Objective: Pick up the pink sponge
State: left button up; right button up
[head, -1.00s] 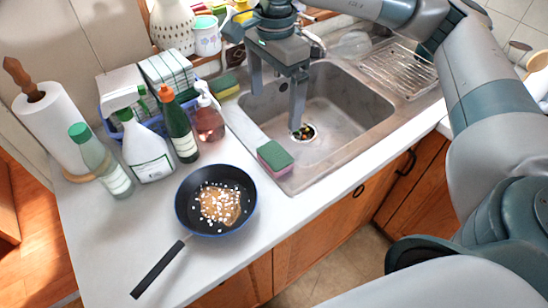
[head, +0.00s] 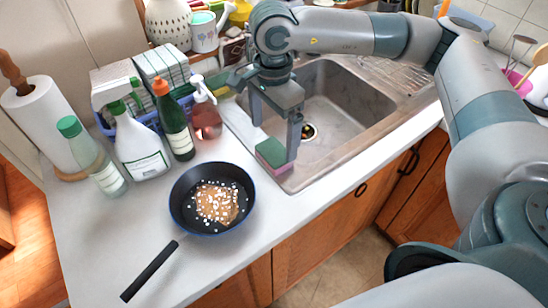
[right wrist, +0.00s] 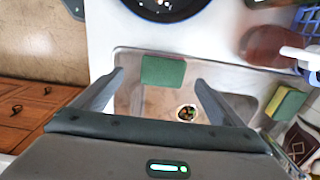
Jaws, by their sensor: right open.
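The pink sponge (head: 272,156) has a green top and a pink lower part. It lies at the front left corner of the sink rim, right of the pan. My right gripper (head: 275,140) is open, its fingers pointing down at the sponge. In the head view one fingertip overlaps the sponge's right edge, and the other ends near its far left side. In the right wrist view the sponge's green top (right wrist: 162,71) shows between and just beyond the open fingertips (right wrist: 160,80). I see no contact clearly. My left gripper is not in view.
A dark pan (head: 212,199) with food sits left of the sponge. Soap (head: 206,118), a green bottle (head: 174,125) and a spray bottle (head: 138,145) stand behind. A yellow-green sponge (right wrist: 286,102) lies by the sink (head: 345,115).

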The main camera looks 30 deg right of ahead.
aim_at(270, 153)
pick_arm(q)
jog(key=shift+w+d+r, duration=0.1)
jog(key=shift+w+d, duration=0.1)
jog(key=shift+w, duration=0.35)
pick_arm(e)
jog(key=shift+f, duration=0.55)
jog(key=shift+a+f, duration=0.1)
jog(key=shift+f, duration=0.4)
jog(key=f, duration=0.3)
jog(key=shift+w+a+f+b, duration=0.1)
jog(key=shift+w+a+b, duration=0.05)
jog(key=shift+w+b, duration=0.15)
jog(key=shift+f, duration=0.5)
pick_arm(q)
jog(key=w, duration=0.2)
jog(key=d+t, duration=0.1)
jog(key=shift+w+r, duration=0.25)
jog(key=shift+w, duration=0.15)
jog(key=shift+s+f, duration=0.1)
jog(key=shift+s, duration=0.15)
pick_arm(e)
jog(key=shift+c, duration=0.7)
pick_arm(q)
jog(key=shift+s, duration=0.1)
pick_arm(e)
jog(key=c, duration=1)
